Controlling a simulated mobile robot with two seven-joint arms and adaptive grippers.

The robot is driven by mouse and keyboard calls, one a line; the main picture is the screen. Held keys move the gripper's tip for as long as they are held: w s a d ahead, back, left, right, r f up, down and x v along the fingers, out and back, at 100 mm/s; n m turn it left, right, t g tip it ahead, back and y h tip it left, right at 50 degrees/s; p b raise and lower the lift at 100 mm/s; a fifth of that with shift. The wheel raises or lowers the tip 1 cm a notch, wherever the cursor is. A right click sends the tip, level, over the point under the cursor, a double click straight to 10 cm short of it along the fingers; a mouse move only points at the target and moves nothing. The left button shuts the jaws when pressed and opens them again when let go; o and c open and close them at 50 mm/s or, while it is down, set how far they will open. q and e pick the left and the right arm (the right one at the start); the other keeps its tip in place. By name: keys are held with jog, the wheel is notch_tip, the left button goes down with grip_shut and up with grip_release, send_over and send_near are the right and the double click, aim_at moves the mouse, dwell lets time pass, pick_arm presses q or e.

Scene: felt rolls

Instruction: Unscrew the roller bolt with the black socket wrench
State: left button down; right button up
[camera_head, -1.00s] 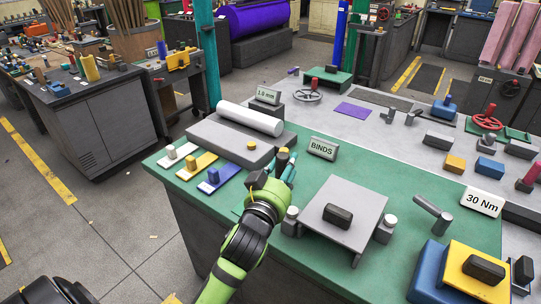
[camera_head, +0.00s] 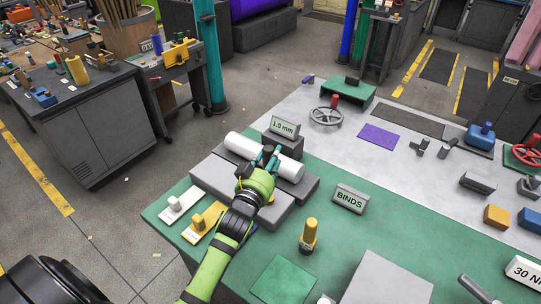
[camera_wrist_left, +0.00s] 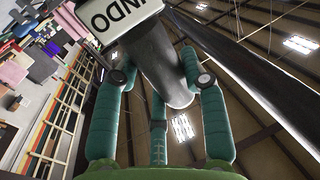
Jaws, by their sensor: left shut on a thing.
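My left gripper (camera_head: 266,158) is over the grey block (camera_head: 217,177), at the front side of the white roller (camera_head: 243,147). In the left wrist view its teal fingers (camera_wrist_left: 158,110) are closed around a dark grey cylinder (camera_wrist_left: 165,75), which looks like the black socket wrench. Its far end and any contact with a bolt cannot be made out. My right gripper is not in view.
A "1.0 mm" sign (camera_head: 284,127) stands just behind the roller, and a "BINDS" sign (camera_head: 349,198) to the right. White (camera_head: 181,205) and yellow (camera_head: 204,219) pads lie at front left.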

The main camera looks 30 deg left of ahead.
pick_arm(q)
jog(key=shift+s+d+r, duration=0.15)
jog(key=shift+s+d, duration=0.05)
jog(key=shift+s, duration=0.05)
jog(key=shift+w+a, duration=0.1)
jog(key=shift+w, duration=0.05)
jog(key=shift+f, duration=0.6)
jog(key=shift+f+b, duration=1.2)
jog(key=shift+f, duration=0.1)
jog(key=shift+f+b, duration=0.6)
jog(key=shift+f, duration=0.35)
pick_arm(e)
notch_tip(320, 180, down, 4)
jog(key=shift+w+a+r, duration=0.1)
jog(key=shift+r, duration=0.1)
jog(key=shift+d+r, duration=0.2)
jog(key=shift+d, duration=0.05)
pick_arm(q)
jog(key=shift+f, duration=0.35)
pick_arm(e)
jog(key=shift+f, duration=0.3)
